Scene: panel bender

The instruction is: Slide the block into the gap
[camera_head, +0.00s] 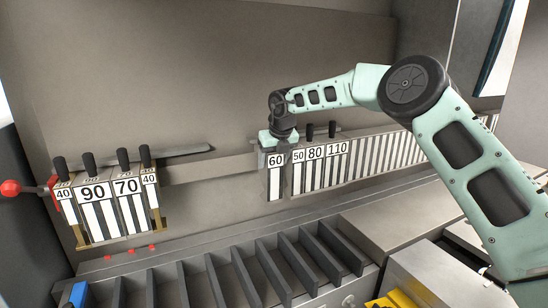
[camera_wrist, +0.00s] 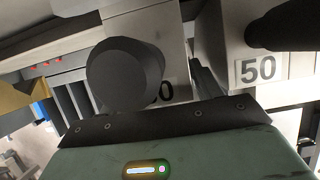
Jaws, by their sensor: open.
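The block marked 60 (camera_head: 275,178) hangs on the rail at the left end of the right-hand group, slightly apart from the block marked 50 (camera_head: 298,175). My gripper (camera_head: 278,146) is open at the top of the 60 block and hides its handle in the head view. In the wrist view the 60 block's round dark knob (camera_wrist: 125,75) is close in front of my gripper (camera_wrist: 165,122); contact cannot be told. The 50 block (camera_wrist: 258,70) is to its right. A wide gap separates the 60 block from the left group, whose nearest block is marked 40 (camera_head: 150,195).
Blocks marked 90 (camera_head: 95,210) and 70 (camera_head: 128,205) hang at the left, beside a red ball lever (camera_head: 10,188). Blocks 80 (camera_head: 316,172) and 110 (camera_head: 338,165) stand right of the 50. A slotted dark tray (camera_head: 215,280) lies below. The rail (camera_head: 210,168) between the groups is bare.

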